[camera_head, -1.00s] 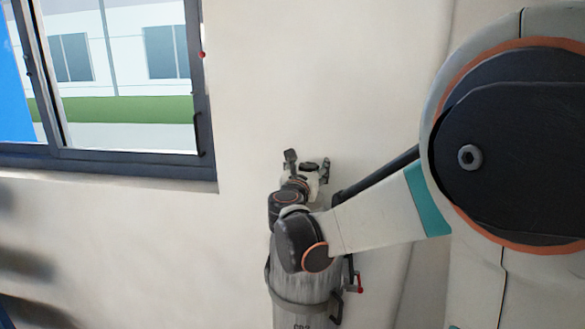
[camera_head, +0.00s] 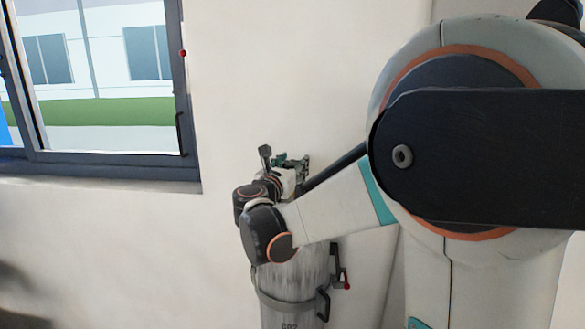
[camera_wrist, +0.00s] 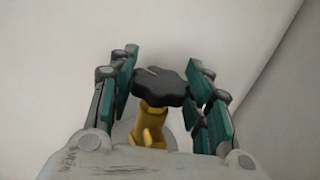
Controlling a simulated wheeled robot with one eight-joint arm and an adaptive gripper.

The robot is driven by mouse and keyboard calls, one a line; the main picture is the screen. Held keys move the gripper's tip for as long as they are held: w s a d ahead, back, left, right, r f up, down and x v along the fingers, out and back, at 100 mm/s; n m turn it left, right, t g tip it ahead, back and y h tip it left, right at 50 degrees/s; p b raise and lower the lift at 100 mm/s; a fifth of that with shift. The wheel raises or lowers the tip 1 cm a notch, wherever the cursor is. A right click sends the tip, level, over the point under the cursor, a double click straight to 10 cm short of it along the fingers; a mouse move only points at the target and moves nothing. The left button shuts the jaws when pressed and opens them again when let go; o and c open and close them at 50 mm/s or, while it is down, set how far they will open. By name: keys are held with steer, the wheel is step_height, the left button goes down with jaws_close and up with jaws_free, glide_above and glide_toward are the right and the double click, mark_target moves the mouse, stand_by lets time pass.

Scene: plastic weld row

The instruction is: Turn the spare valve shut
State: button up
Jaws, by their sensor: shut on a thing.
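The spare valve's black lobed handwheel (camera_wrist: 160,87) sits between the teal fingers in the wrist view. Its yellow stem (camera_wrist: 149,123) shows below it, on top of the grey gas cylinder (camera_wrist: 95,158). My gripper (camera_wrist: 165,72) is shut on the handwheel, with fingers on its left and right sides. In the head view my gripper (camera_head: 283,164) is at the top of the cylinder (camera_head: 292,283), and my arm hides much of the cylinder's upper part. The handwheel cannot be made out clearly there.
A strap (camera_head: 290,306) holds the cylinder close to the pale wall (camera_head: 100,240). A red-tipped lever or latch (camera_head: 345,279) sticks out at the cylinder's right. A dark-framed window (camera_head: 100,172) is at the upper left. The wall left of the cylinder is clear.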

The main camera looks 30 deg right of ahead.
steer(key=m+g+h, duration=0.1)
steer(key=m+g, duration=0.1)
steer(key=g, duration=0.1)
steer(key=m+g+h+b, duration=0.1)
steer(key=m+g+h, duration=0.1)
steer(key=shift+f+g, duration=0.1)
steer(key=shift+g, duration=0.3)
steer(key=shift+m+g+h+b, duration=0.6)
steer(key=shift+m+g, duration=1.4)
steer(key=shift+g, duration=0.9)
steer(key=shift+s, duration=0.1)
steer(key=o, duration=1.1)
steer(key=a, duration=1.2)
